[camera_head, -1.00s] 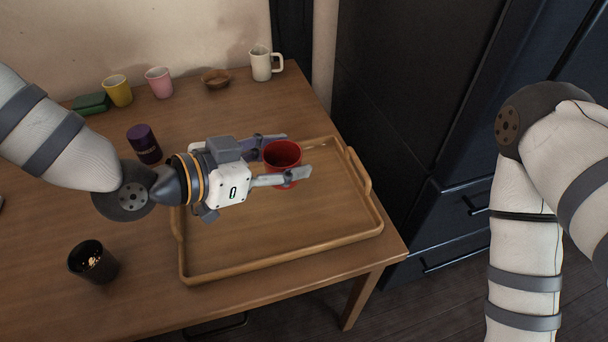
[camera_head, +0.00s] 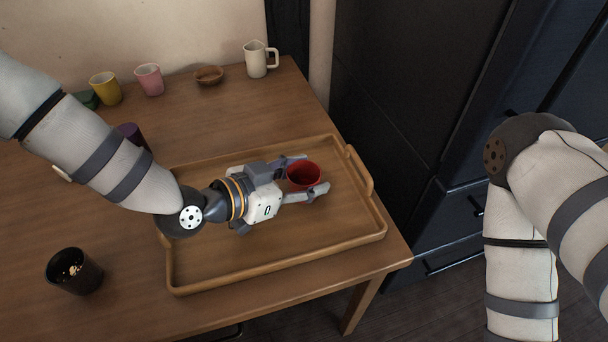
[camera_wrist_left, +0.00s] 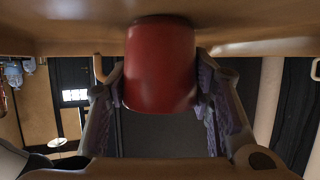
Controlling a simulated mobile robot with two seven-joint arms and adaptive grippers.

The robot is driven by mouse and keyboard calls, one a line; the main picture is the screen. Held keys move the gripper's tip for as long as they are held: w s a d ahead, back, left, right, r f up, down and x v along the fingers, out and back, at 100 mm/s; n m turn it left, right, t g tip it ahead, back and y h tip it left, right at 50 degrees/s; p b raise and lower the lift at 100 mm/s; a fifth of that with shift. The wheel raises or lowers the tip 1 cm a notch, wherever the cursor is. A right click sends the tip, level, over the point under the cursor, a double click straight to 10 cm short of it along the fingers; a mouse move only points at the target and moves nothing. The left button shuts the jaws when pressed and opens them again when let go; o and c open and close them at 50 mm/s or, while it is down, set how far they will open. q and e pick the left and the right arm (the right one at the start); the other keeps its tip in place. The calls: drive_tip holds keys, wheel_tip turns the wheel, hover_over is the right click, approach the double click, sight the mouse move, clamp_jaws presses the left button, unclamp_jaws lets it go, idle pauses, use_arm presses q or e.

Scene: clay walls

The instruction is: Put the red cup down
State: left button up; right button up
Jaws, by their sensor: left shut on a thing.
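The red cup (camera_head: 303,175) is upright between the fingers of my left gripper (camera_head: 306,178), over the right part of the wooden tray (camera_head: 275,262). In the left wrist view the red cup (camera_wrist_left: 160,65) is clasped from both sides by the finger pads of the gripper (camera_wrist_left: 160,95). The wrist view appears upside down, with the wood surface along the top, close to the cup's base. I cannot tell whether the base touches the tray. My right gripper is not in view; only the right arm shows at the right.
A black cup (camera_head: 74,271) stands left of the tray. A purple cup (camera_head: 131,136) is partly hidden behind my left arm. Yellow cup (camera_head: 106,88), pink cup (camera_head: 149,79), brown bowl (camera_head: 208,75) and white mug (camera_head: 258,59) line the back. The tray's front is clear.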

use_arm(q)
drive_tip(key=o, duration=1.3)
drive_tip(key=v, duration=0.4)
drive_tip(key=p+v, duration=0.1)
drive_tip(key=v, duration=0.6)
drive_tip(key=shift+s+a+r+p, duration=0.15)
drive_tip(key=shift+a+r+p, duration=0.05)
drive_tip(key=shift+r+p, duration=0.25)
drive_tip(key=shift+s+a+f, duration=0.1)
drive_tip(key=shift+s+a, duration=0.05)
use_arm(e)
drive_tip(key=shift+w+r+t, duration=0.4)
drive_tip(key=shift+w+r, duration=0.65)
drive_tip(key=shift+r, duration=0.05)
